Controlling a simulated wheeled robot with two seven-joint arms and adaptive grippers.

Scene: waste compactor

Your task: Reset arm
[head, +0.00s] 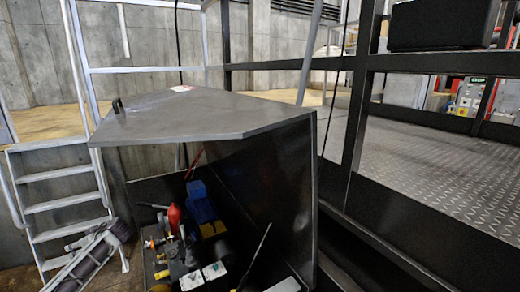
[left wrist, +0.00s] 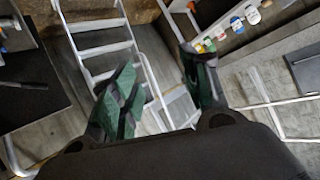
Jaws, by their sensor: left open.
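My left gripper (head: 98,241) is at the lower left of the head view, in front of the ladder and left of the compactor. In the left wrist view my left gripper (left wrist: 158,72) has its two dark green fingers spread wide, with nothing between them. My right gripper is in neither view. The waste compactor (head: 290,165) stands in the middle of the head view, with a flat dark metal top (head: 210,115) that has a small black handle (head: 117,106). Red, blue and yellow parts show in the dark opening under the top.
A light metal ladder (head: 60,205) stands at the left; it also shows behind the fingers in the left wrist view (left wrist: 98,25). Dark railings (head: 355,120) and a metal tread-plate floor (head: 430,160) lie at the right. A black box (head: 440,25) is at the top right.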

